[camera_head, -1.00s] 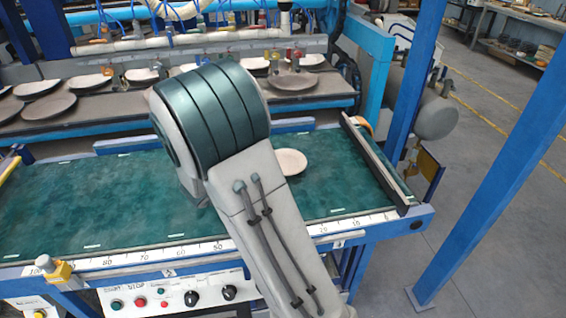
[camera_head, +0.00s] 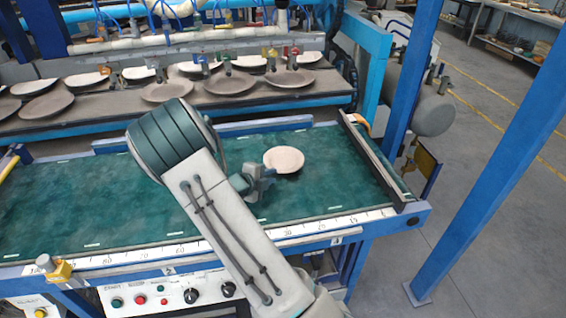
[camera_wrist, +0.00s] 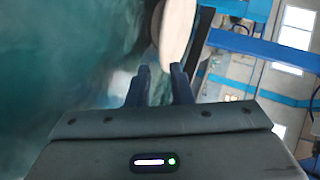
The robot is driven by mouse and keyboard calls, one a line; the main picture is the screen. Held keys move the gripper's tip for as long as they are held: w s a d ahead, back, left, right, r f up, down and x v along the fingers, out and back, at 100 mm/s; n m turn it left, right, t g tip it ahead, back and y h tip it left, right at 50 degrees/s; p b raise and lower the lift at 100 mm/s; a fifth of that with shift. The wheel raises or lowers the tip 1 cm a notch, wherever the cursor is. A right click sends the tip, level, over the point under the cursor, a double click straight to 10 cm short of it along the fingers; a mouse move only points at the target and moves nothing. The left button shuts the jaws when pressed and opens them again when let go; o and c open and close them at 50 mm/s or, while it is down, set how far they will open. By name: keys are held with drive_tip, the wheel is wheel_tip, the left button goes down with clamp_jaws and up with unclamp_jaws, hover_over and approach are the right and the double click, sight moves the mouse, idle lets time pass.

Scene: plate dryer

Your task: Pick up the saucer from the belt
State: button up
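The pale round saucer (camera_head: 284,160) lies on the green belt (camera_head: 110,200), toward its right end. My gripper (camera_head: 271,174) is low over the belt, at the saucer's near-left edge in the head view. In the wrist view my gripper (camera_wrist: 160,70) has its two dark fingers apart, with a gap between them. The saucer (camera_wrist: 177,30) shows just past the fingertips there, its edge close to the right finger. I cannot tell whether a finger touches it or whether the rim is between the fingers.
Behind the belt, a brown shelf (camera_head: 110,108) holds several plates under a row of nozzles. A dark rail (camera_head: 375,160) bounds the belt's right end. A blue post (camera_head: 480,165) stands at the right. The belt's left half is clear.

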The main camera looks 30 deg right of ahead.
sight(279, 172)
drive_tip(key=p+x, duration=0.1)
drive_tip(key=x, duration=0.4)
drive_tip(key=shift+r, duration=0.1)
clamp_jaws()
drive_tip(key=shift+r, duration=0.2)
